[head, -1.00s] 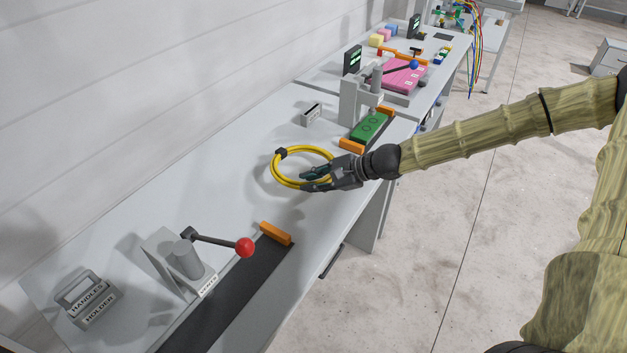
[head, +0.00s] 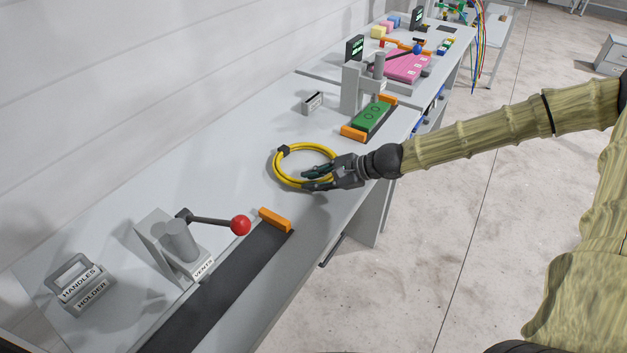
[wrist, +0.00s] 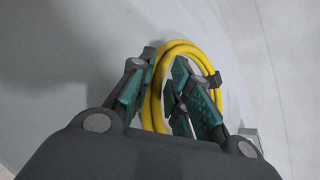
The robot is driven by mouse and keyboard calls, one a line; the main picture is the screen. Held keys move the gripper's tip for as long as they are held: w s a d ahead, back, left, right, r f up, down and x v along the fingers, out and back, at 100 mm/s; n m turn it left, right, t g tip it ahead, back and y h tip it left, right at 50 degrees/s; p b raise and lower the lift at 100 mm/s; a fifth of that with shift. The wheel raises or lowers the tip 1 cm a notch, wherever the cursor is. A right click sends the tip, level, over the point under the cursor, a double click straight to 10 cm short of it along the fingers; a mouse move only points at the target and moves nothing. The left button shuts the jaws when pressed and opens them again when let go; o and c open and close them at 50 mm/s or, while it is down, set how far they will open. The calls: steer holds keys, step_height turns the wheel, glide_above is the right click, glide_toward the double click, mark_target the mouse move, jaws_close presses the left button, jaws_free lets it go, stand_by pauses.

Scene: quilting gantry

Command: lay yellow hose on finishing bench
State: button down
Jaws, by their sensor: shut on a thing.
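The yellow hose (head: 281,176) is a coiled ring with a black clip, over the grey bench (head: 218,163). My gripper (head: 311,180) is shut on the near right side of the coil. In the wrist view the hose (wrist: 158,84) passes between the teal-padded fingers (wrist: 153,98), and the rest of the loop lies beyond them. I cannot tell whether the coil touches the bench top or hangs just above it. No label naming the finishing bench is readable.
A green block (head: 371,116) between orange stops and a small grey card holder (head: 313,103) sit beyond the coil. Bare bench lies left of the coil.

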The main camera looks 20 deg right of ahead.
steer(key=c, duration=1.3)
jaws_free()
steer(key=shift+f, duration=0.1)
steer(key=shift+o, duration=0.2)
steer(key=shift+d, duration=0.2)
steer(key=shift+r+v, duration=0.2)
steer(key=shift+v, duration=0.95)
steer(key=v, duration=0.9)
steer(key=shift+s, duration=0.1)
